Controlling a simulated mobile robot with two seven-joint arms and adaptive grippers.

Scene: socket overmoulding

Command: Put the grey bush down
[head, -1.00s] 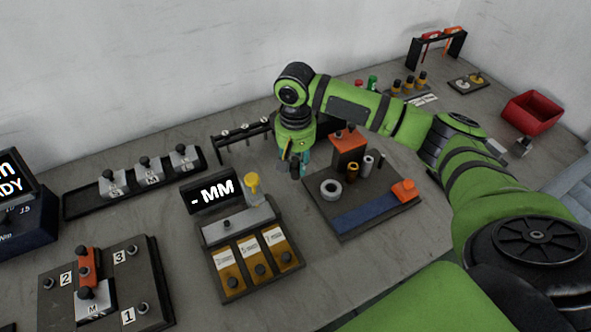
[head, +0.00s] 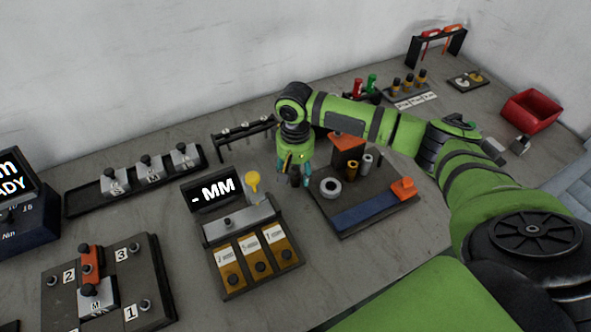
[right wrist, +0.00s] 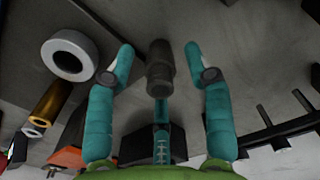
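A dark grey stepped cylinder, seemingly the grey bush (right wrist: 160,66), is between the teal fingertips of my right gripper (right wrist: 159,52) in the right wrist view. Gaps show on both sides of it, so the gripper is open around it. In the head view the right gripper (head: 294,165) points down at the left edge of the dark fixture board (head: 372,200); a dark cylinder (head: 295,180) shows at its fingertips. Whether it rests on the table or board is hard to tell. A lighter grey bush (head: 367,163) stands on the board. My left gripper is not in view.
On the board are a pale ring (head: 330,187), a brass bush (head: 351,169) and orange blocks (head: 403,188). A gauge box (head: 250,250) with a "- MM" display stands close on the left. A hook rack (head: 243,132) stands behind.

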